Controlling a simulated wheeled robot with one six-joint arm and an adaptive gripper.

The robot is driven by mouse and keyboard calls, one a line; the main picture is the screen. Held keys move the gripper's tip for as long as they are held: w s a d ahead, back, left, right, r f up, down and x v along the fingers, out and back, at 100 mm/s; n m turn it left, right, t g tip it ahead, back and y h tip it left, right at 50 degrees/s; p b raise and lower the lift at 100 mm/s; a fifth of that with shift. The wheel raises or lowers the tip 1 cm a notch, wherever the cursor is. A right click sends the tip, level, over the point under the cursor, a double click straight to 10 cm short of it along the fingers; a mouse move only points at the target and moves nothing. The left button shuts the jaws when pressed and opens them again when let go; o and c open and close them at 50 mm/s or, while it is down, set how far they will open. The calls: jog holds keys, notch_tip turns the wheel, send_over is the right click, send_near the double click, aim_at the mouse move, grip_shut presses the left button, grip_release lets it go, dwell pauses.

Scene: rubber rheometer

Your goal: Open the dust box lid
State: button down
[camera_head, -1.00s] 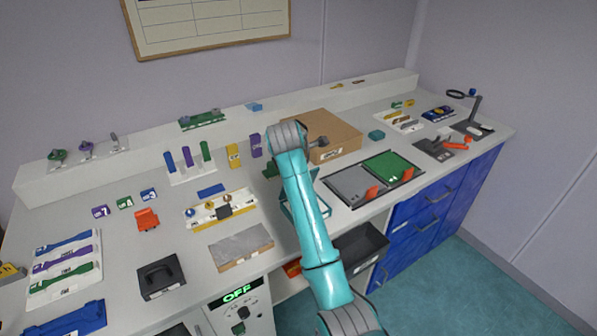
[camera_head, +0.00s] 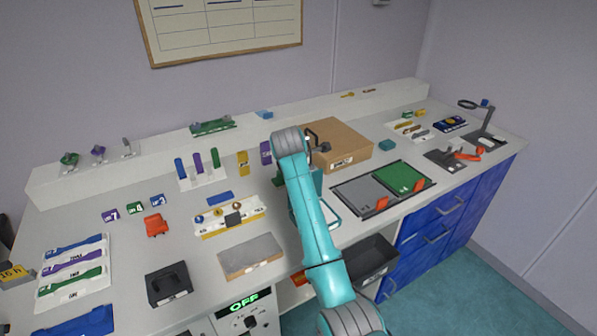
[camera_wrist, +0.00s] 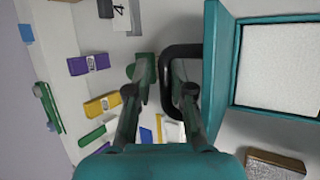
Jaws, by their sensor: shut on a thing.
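The teal-walled box (camera_wrist: 222,62) is at the right of the wrist view, with a pale speckled surface inside its frame. I take it as the dust box. A black loop handle (camera_wrist: 182,50) stands out from its left side. My gripper (camera_wrist: 160,84) is at this handle, with its fingers closed around the handle's near bar. In the head view the teal box (camera_head: 333,212) shows only in part, because my arm covers its left side and the handle.
Behind my arm stands a brown cardboard box (camera_head: 352,142). To the right is a black tray with grey and green panels (camera_head: 401,176). A grey slab (camera_head: 250,256) and a white rack (camera_head: 230,216) are to the left. A black open bin (camera_head: 372,258) sits below the bench edge.

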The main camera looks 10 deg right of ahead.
jog(key=shift+a+f, duration=0.1)
jog(key=shift+f, duration=0.45)
jog(key=c, duration=1.2)
grip_release()
jog(key=shift+f, duration=0.1)
jog(key=shift+w+f, duration=0.1)
jog(key=shift+w, duration=0.05)
jog(key=shift+r, duration=0.4)
jog(key=shift+s+r, duration=0.2)
jog(key=shift+r, duration=0.05)
jog(key=v, duration=1.1)
jog(key=shift+a, duration=0.1)
